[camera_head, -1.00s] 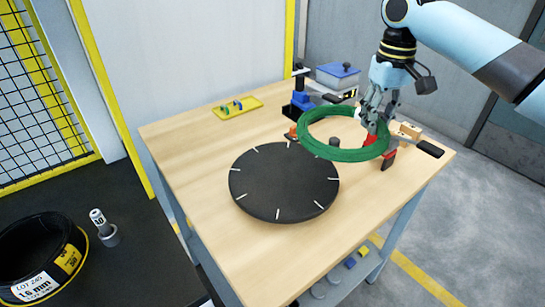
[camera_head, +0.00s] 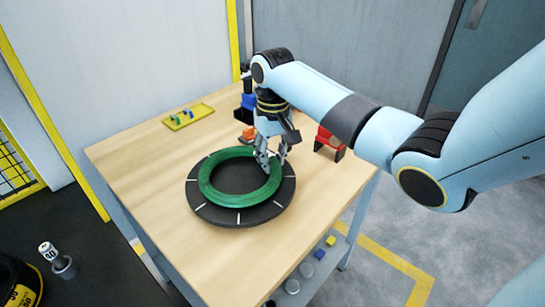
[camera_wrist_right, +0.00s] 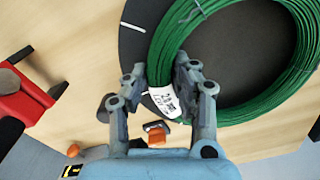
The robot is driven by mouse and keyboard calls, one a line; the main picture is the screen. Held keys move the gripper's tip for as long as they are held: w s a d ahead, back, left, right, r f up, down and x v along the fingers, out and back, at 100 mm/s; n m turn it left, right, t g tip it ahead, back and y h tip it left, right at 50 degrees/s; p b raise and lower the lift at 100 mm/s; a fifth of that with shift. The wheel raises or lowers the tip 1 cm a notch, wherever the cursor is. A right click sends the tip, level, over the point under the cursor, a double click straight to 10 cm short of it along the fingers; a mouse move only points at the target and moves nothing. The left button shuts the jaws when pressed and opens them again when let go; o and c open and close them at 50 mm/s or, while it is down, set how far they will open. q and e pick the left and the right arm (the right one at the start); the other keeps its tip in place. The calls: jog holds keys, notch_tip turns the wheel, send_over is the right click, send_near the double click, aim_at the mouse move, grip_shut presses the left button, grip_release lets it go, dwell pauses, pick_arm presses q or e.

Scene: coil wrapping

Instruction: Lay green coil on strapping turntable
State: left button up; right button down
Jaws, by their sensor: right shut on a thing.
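The green coil (camera_head: 212,192) is a ring of green strands. In the head view it lies flat over the black strapping turntable (camera_head: 238,218), roughly centred, with the white-marked rim showing around it; whether it touches the surface is hard to tell. My right gripper (camera_head: 270,163) is at the coil's back right side. In the right wrist view my gripper (camera_wrist_right: 160,82) is shut on the coil (camera_wrist_right: 232,106), its fingers on both sides of the band, by a white printed tag (camera_wrist_right: 165,101). The turntable (camera_wrist_right: 136,40) shows beneath. My left gripper is not in view.
On the table (camera_head: 150,165), a yellow tray (camera_head: 188,116) with small parts is at the back left. A red object (camera_head: 328,141) stands right of my gripper, and an orange item (camera_head: 248,134) lies behind the turntable. The table's front left is clear.

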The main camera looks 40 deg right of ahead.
jog(key=shift+f, duration=0.2)
jog(key=c, duration=1.1)
grip_release()
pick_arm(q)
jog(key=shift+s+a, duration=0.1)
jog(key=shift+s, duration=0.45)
pick_arm(e)
jog(key=shift+o, duration=0.2)
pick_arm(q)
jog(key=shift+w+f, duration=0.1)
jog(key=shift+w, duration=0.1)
pick_arm(e)
notch_tip(320, 180, up, 12)
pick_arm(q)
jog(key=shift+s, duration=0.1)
pick_arm(e)
jog(key=shift+s, duration=0.1)
